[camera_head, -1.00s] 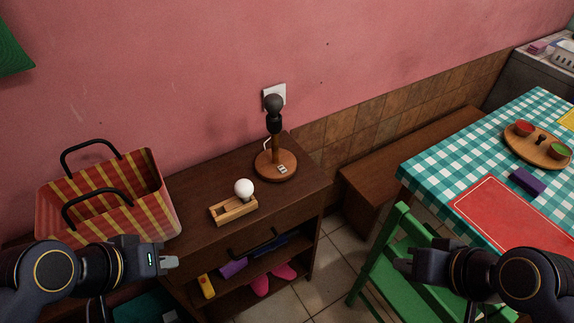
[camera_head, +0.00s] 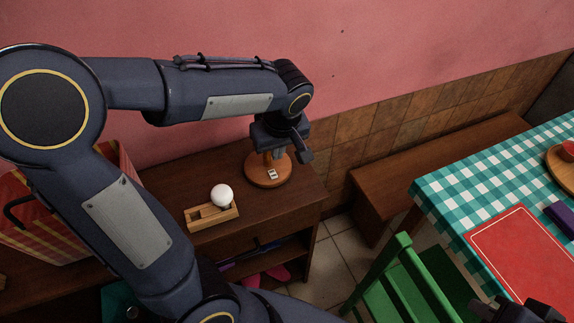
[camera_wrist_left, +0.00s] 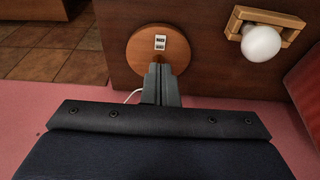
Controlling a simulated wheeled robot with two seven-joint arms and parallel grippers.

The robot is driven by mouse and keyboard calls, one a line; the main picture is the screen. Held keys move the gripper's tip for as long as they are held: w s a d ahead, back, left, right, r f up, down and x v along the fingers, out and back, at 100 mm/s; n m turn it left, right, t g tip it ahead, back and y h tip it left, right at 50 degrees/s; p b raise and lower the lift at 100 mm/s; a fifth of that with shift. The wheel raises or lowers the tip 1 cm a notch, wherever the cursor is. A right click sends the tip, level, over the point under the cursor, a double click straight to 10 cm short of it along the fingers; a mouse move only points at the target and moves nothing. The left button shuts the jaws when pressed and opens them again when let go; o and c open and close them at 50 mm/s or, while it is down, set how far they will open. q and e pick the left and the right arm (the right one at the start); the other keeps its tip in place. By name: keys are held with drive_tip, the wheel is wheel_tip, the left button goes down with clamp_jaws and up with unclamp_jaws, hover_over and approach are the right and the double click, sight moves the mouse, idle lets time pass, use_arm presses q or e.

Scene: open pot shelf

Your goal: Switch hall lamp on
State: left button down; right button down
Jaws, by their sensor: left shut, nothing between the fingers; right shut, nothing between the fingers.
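The lamp's round wooden base (camera_head: 254,174) stands on the dark cabinet, with a small pale switch (camera_head: 272,174) on it. My left gripper (camera_head: 306,157) is over the right side of the base, shut and empty. In the left wrist view, its closed fingertips (camera_wrist_left: 160,68) appear just short of the switch (camera_wrist_left: 160,42) on the base (camera_wrist_left: 140,45); contact cannot be told. My right gripper (camera_head: 484,308) shows only partly at the bottom right, shut and empty.
A white bulb (camera_head: 222,195) sits in a wooden holder (camera_head: 200,222) left of the lamp. A striped basket (camera_head: 45,240) is partly behind my left arm. A bench (camera_head: 400,165), green chair (camera_head: 400,280) and checked table (camera_head: 450,190) stand to the right.

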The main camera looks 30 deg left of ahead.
sight(274, 176)
use_arm(q)
drive_tip(key=x, duration=1)
drive_tip(key=shift+s, duration=0.1)
drive_tip(key=shift+s+d+f+b, duration=0.15)
drive_tip(key=shift+f+b, duration=0.4)
drive_tip(key=shift+b, duration=0.6)
drive_tip(key=shift+r+p, duration=0.25)
drive_tip(key=shift+p, duration=0.05)
drive_tip(key=shift+w+a+r, duration=0.25)
drive_tip(key=shift+w+a, duration=0.3)
drive_tip(key=shift+a, duration=0.05)
drive_tip(key=shift+r, duration=0.15)
